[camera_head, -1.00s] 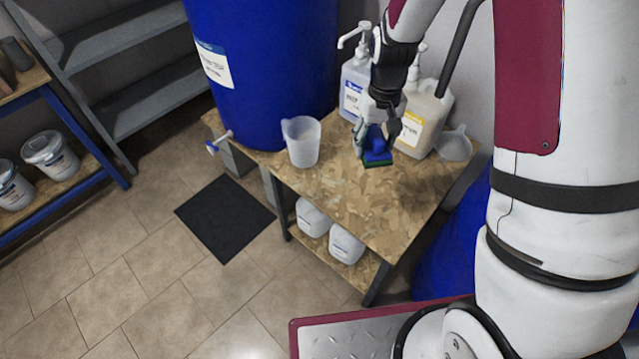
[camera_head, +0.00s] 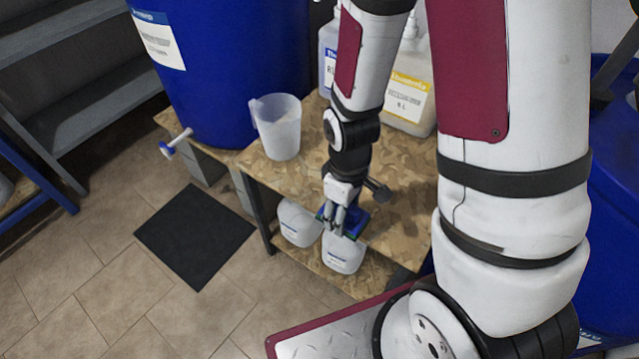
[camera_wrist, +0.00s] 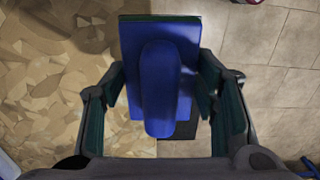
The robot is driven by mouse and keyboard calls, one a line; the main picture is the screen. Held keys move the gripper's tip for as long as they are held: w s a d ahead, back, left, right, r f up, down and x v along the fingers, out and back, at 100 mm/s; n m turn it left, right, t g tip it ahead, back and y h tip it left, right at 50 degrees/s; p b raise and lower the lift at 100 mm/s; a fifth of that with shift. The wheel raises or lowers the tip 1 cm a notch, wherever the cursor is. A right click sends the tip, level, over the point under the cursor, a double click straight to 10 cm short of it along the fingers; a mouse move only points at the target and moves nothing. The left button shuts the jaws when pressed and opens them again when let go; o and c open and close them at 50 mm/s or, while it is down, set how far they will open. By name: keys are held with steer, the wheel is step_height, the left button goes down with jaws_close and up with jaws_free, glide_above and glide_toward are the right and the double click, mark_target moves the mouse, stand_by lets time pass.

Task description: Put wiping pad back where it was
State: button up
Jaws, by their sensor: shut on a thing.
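The wiping pad (camera_head: 354,222) is a blue block with a raised blue handle and a dark green underside edge. My gripper (camera_head: 343,214) is shut on it and holds it at the front edge of the wooden bench top (camera_head: 400,215) in the head view. In the wrist view the pad (camera_wrist: 184,95) fills the middle, its handle between the two fingers of my gripper (camera_wrist: 161,100). Board shows on the left below it and floor tiles on the right. My fingers partly hide the pad in the head view.
A translucent measuring jug (camera_head: 281,128) stands on the bench near the blue drum (camera_head: 225,70) with its tap (camera_head: 176,143). Jugs (camera_head: 408,92) stand at the back. White canisters (camera_head: 342,254) sit on the lower shelf (camera_head: 375,275). A black mat (camera_head: 195,235) lies on the floor.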

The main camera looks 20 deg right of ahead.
steer(key=shift+w+f+b, duration=0.4)
steer(key=shift+w+b, duration=0.1)
steer(key=shift+b, duration=0.7)
steer(key=w+b, duration=0.1)
steer(key=b, duration=0.2)
steer(key=shift+w+b, duration=0.4)
steer(key=w, duration=0.4)
steer(key=w+b, duration=0.1)
steer(key=w, duration=0.3)
steer(key=w+f, duration=0.1)
steer(key=w, duration=0.3)
steer(key=shift+w+d+b, duration=0.25)
steer(key=shift+d+b, duration=0.05)
steer(key=shift+d, duration=0.05)
steer(key=shift+w+f, duration=0.2)
steer(key=shift+w, duration=0.05)
steer(key=shift+f+b, duration=0.8)
steer(key=shift+f, duration=0.75)
steer(key=shift+f, duration=0.15)
steer(key=o, duration=1.5)
